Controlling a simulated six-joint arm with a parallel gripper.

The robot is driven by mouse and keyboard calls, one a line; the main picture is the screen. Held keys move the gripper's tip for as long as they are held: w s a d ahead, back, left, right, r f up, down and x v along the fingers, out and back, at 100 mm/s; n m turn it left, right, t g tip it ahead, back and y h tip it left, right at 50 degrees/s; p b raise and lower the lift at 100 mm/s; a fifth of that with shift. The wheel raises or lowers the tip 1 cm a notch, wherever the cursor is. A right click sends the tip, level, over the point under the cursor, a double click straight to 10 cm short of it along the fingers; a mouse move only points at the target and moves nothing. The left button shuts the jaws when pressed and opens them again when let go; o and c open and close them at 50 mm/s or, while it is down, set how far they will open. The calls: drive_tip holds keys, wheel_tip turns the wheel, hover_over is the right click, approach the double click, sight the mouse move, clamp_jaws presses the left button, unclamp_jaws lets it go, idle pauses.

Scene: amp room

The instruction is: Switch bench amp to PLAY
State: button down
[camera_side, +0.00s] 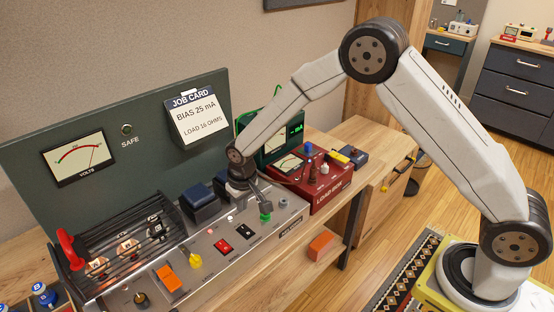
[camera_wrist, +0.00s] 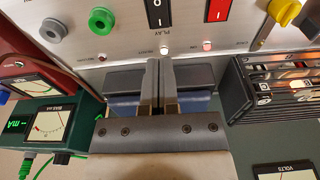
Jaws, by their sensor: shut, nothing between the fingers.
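The bench amp (camera_side: 215,262) is a grey chassis with a caged tube section at its left. On its top are a black rocker switch (camera_side: 244,230) and a red rocker switch (camera_side: 223,245). In the wrist view the black rocker (camera_wrist: 157,12) has I and O marks and a PLAY label below it, with a small lamp (camera_wrist: 162,45); which side is pressed is not clear. The red rocker (camera_wrist: 218,10) is beside it with another lit lamp (camera_wrist: 207,45). My gripper (camera_wrist: 160,63) is shut and empty, behind the rockers over the blue-black transformers (camera_wrist: 120,78), apart from both switches.
A green knob (camera_side: 265,216) and grey knob (camera_side: 283,201) stand right of the black rocker; a yellow lever (camera_side: 195,260) stands left. The red load box (camera_side: 325,183) and green meter (camera_side: 286,140) are at the right. The upright panel (camera_side: 60,125) rises behind.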

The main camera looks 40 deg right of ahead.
sight(245, 229)
drive_tip(key=shift+w+f, duration=0.25)
drive_tip(key=shift+f, duration=1.5)
drive_tip(key=shift+w+f, duration=0.2)
drive_tip(key=shift+f, duration=1.55)
drive_tip(key=shift+f, duration=0.1)
drive_tip(key=shift+f, duration=0.1)
drive_tip(key=shift+s, duration=0.15)
drive_tip(key=shift+s+r, duration=0.3)
drive_tip(key=shift+s, duration=0.25)
drive_tip(key=shift+r, duration=0.2)
